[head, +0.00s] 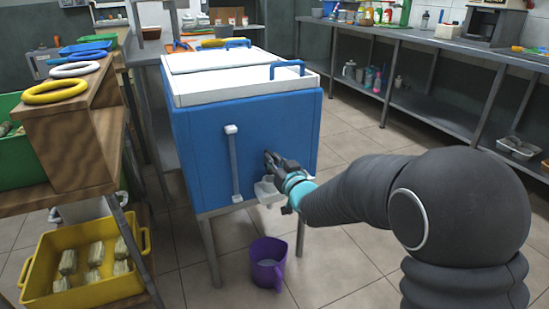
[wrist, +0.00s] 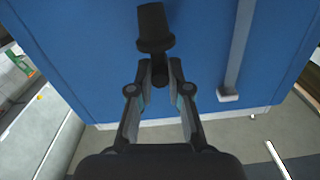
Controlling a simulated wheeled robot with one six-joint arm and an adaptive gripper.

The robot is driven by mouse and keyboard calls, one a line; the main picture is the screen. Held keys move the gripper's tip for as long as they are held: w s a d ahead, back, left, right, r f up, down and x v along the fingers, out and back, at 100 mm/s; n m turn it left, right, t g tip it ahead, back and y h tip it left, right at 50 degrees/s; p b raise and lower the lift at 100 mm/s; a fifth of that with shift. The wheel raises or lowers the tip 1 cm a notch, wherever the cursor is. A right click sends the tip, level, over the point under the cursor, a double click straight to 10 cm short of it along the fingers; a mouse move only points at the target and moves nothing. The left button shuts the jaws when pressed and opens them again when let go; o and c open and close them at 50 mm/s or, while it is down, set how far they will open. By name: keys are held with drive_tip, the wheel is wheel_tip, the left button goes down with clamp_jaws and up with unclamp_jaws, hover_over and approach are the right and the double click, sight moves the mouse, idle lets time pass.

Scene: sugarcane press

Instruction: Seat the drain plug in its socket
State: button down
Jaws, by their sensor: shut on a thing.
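My gripper (head: 279,166) is at the front face of the blue chest (head: 201,160). In the wrist view my gripper (wrist: 160,76) has its fingertips closed on the narrow end of the dark drain plug (wrist: 154,28). The plug has a wide collar and a thicker body that points away from the fingers, toward the blue face. In the head view the plug is small and dark, and hard to tell from the fingers. I cannot make out the socket in either view, nor whether the plug touches the chest.
A pale vertical bar (head: 233,163) is on the chest's face, left of my gripper. A small whitish tray (head: 268,192) is just below my gripper. A purple jug (head: 267,262) stands on the floor beneath. A yellow crate (head: 44,262) is at left. Open floor lies to the right.

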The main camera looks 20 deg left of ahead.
drive_tip(key=shift+f+b, duration=0.6)
drive_tip(key=shift+f, duration=1.25)
drive_tip(key=shift+d+b, duration=0.1)
drive_tip(key=shift+b, duration=0.75)
drive_tip(key=shift+f+b, duration=0.5)
drive_tip(key=shift+f, duration=0.15)
drive_tip(key=c, duration=1.4)
unclamp_jaws()
drive_tip(key=shift+b+v, duration=0.5)
drive_tip(key=shift+v, duration=5.05)
drive_tip(key=shift+r, duration=0.1)
